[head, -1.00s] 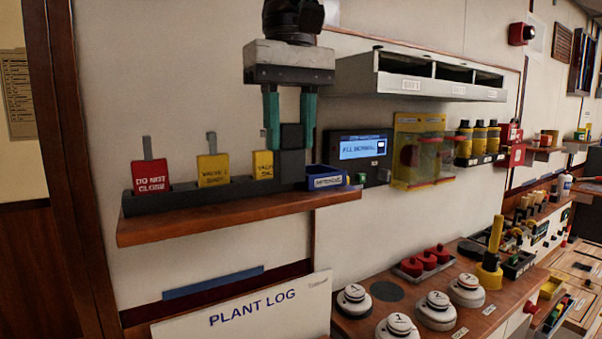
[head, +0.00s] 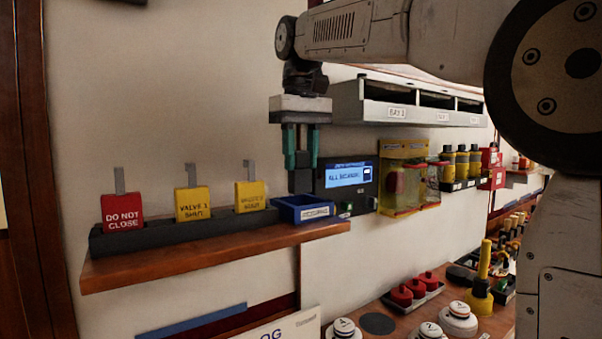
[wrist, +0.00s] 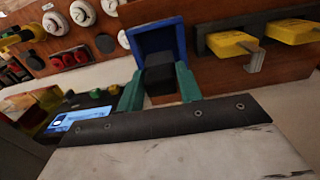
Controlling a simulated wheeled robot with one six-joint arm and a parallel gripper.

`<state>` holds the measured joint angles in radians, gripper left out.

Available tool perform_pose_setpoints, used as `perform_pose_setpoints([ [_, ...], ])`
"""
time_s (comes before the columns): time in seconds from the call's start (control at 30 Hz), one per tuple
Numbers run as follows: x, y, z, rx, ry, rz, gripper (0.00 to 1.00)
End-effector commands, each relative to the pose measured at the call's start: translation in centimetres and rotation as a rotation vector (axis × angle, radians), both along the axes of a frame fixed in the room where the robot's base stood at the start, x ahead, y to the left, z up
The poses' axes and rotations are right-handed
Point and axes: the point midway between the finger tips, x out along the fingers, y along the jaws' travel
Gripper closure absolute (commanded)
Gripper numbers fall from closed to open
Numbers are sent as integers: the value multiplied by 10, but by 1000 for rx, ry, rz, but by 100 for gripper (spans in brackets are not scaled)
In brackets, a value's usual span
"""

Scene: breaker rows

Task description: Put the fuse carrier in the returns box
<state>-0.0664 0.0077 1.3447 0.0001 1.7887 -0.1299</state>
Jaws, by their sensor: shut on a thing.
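The fuse carrier (head: 302,177) is a dark block held upright between the green fingertips of my gripper (head: 301,156). In the wrist view my gripper (wrist: 160,90) is shut on the carrier (wrist: 159,75). The returns box (head: 304,214) is a small open blue tray with a white label, at the right end of the wooden shelf. The carrier hangs above the box in the head view. In the wrist view the blue box (wrist: 144,40) shows behind the carrier, which hides part of its inside.
A dark rack (head: 185,234) with a red tag (head: 122,212) and two yellow tags stands left of the box on the shelf (head: 190,262). A lit display (head: 347,175) is close on the right. A grey bay unit (head: 410,110) is above right.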

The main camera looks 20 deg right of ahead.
Motion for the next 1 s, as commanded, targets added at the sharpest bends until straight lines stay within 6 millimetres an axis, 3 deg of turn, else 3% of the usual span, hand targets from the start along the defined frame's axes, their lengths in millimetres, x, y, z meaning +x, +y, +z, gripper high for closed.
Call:
perform_pose_setpoints([
  [0.3,0,0,-34,0,1,0,91],
  [0.67,0,0,-37,0,0,0,91],
  [0.7,0,0,-37,0,0,0,56],
  [0.77,0,0,-37,0,0,0,43],
  [1.0,0,0,-37,0,0,0,43],
])
